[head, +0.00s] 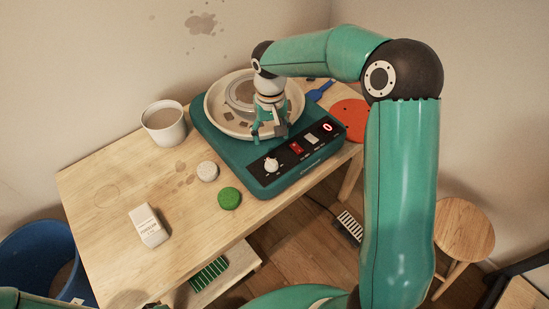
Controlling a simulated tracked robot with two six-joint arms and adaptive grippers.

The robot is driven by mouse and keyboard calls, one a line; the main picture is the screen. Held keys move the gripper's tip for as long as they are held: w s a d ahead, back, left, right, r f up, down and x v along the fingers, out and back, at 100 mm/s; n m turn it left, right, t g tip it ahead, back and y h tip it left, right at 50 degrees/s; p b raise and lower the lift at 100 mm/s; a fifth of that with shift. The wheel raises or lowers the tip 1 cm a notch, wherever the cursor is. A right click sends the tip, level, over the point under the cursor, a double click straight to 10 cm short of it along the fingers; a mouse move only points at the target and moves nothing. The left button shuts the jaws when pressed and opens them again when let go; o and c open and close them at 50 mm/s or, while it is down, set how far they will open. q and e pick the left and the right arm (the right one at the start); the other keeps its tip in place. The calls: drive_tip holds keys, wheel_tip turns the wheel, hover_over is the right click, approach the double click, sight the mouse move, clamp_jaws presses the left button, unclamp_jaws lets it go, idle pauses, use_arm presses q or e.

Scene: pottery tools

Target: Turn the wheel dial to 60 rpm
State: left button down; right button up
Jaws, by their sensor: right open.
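The pottery wheel (226,149) is a teal box with a pale splash pan (216,108) on top. Its black front panel carries a white round dial (271,164) at the left end and a small display (327,127) showing a red 0 at the right. My right gripper (268,138) points down just behind the dial, over the pan's front edge. Its fingers are apart with nothing seen between them. It looks clear of the dial, though the exact gap is hard to tell. My left gripper is out of view.
A red switch (297,147) sits on the panel beside the dial. A green disc (229,198), a pale round piece (207,171), a white block (149,226) and a cup (164,123) stand on the wooden table (103,182). An orange-red disc (350,114) lies right of the wheel.

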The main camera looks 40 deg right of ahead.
sight(271, 161)
wheel_tip(271, 161, down, 12)
drive_tip(key=shift+f+p, duration=0.1)
drive_tip(key=shift+p, duration=0.65)
